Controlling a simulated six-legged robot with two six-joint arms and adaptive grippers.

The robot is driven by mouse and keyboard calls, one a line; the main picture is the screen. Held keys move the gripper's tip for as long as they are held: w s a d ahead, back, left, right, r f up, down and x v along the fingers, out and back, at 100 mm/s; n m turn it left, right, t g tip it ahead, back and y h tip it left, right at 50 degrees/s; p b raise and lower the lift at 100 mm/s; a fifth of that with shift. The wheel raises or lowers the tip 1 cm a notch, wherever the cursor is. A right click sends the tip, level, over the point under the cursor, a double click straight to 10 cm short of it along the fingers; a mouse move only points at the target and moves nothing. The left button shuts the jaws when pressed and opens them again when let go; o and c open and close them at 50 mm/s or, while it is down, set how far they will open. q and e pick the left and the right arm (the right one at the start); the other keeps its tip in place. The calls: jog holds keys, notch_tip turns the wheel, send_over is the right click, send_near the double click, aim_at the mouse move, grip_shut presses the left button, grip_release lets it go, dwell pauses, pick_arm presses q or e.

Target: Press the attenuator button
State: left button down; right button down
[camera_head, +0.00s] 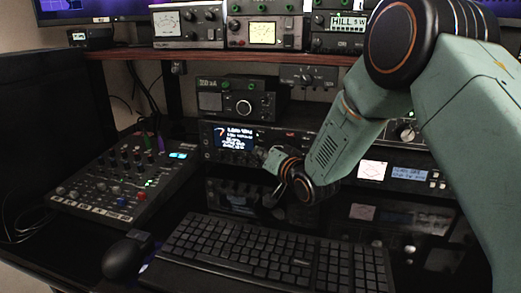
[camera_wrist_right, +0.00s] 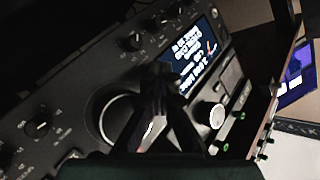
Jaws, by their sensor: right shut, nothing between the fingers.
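A black radio with a lit blue and white display (camera_head: 235,137) stands under the wooden shelf. My right gripper (camera_head: 264,156) is shut and empty at the right part of this radio's front, just right of the display. In the right wrist view, the radio's panel (camera_wrist_right: 60,80) appears tilted, with several knobs and small buttons. There, the shut fingertips (camera_wrist_right: 163,74) overlap the display's edge, between a large ringed dial (camera_wrist_right: 103,112) and a light grey knob (camera_wrist_right: 216,115). I cannot tell which button is the attenuator, or whether the fingertips touch the panel. My left gripper is out of view.
A keyboard (camera_head: 258,252) and a mouse (camera_head: 124,258) lie on the glossy desk in front. A mixer (camera_head: 125,180) stands at the left. A smaller radio (camera_head: 243,104) sits above the main radio, and more units stand on the shelf (camera_head: 215,56).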

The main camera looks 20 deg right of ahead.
jog(key=shift+s, duration=0.45)
jog(key=shift+a+f, duration=0.15)
jog(key=shift+a, duration=0.05)
jog(key=shift+s+a, duration=0.25)
jog(key=shift+s+a+p, duration=0.2)
jog(key=shift+s+a, duration=0.1)
jog(key=shift+s, duration=0.25)
jog(key=shift+s+a+p, duration=0.2)
jog(key=shift+s+a, duration=0.1)
jog(key=shift+s, duration=0.2)
jog(key=shift+s+a, duration=0.45)
jog(key=shift+s, duration=0.25)
